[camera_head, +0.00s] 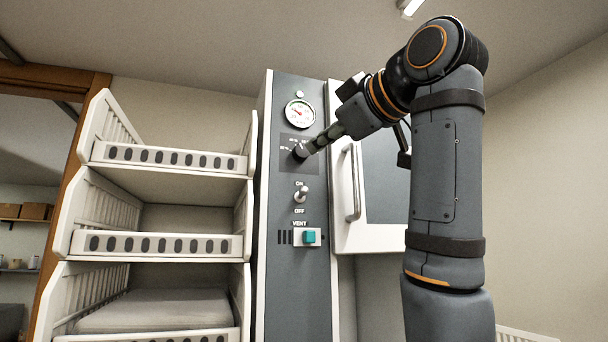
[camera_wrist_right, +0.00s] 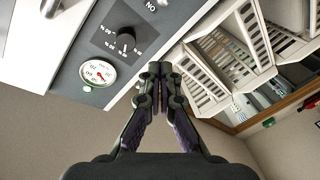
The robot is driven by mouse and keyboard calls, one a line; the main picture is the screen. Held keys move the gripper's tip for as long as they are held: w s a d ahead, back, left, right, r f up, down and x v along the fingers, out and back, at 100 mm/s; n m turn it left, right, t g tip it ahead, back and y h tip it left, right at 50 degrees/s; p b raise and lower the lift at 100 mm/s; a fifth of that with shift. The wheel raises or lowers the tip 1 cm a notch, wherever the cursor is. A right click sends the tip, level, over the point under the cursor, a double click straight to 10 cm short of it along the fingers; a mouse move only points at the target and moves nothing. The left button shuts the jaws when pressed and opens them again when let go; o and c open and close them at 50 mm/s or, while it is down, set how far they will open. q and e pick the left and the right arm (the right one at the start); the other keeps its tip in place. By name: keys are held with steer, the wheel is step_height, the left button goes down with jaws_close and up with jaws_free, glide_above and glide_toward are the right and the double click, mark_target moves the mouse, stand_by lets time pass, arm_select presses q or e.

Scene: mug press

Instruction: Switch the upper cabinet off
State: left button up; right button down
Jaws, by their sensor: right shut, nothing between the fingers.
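The upper cabinet's grey control panel (camera_head: 285,240) stands upright in the middle of the head view. Its toggle switch (camera_head: 301,194) sits between the ON and OFF labels, and its lever appears tilted up toward ON. Above it is a dark round knob (camera_head: 299,152) with a printed scale; the knob also shows in the wrist view (camera_wrist_right: 126,41). My right gripper (camera_head: 313,145) is shut and empty, in front of the panel beside the knob in the head view. Its fingertips (camera_wrist_right: 160,72) show apart from the knob in the wrist view. The wrist view does not show the toggle. My left gripper is not in view.
A round gauge (camera_head: 300,113) is at the panel's top, and a teal vent button (camera_head: 310,237) is below the toggle. A white cabinet door with a metal handle (camera_head: 353,185) is right of the panel. White slatted shelves (camera_head: 165,243) stand at the left.

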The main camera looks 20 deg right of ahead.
mark_target(278, 172)
steer(key=p+x, duration=0.3)
steer(key=x, duration=0.7)
steer(key=shift+w+a+f+p, duration=0.1)
steer(key=shift+w+a+p, duration=0.05)
steer(key=shift+w+p, duration=0.15)
steer(key=shift+w+f, duration=0.2)
steer(key=shift+w, duration=0.4)
steer(key=shift+s+d+f, duration=0.2)
steer(key=shift+d+f, duration=0.4)
steer(key=shift+s+d+f, duration=0.15)
steer(key=shift+d+f, duration=0.4)
steer(key=shift+f, duration=0.1)
steer(key=shift+s+d+f, duration=0.15)
steer(key=shift+s+d, duration=0.05)
steer(key=shift+d, duration=0.1)
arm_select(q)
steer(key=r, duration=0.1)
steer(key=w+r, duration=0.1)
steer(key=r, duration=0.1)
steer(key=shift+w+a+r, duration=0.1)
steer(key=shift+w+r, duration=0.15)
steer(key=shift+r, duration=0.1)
arm_select(e)
steer(key=shift+a, duration=0.1)
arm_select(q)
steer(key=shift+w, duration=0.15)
arm_select(e)
steer(key=shift+a, duration=0.15)
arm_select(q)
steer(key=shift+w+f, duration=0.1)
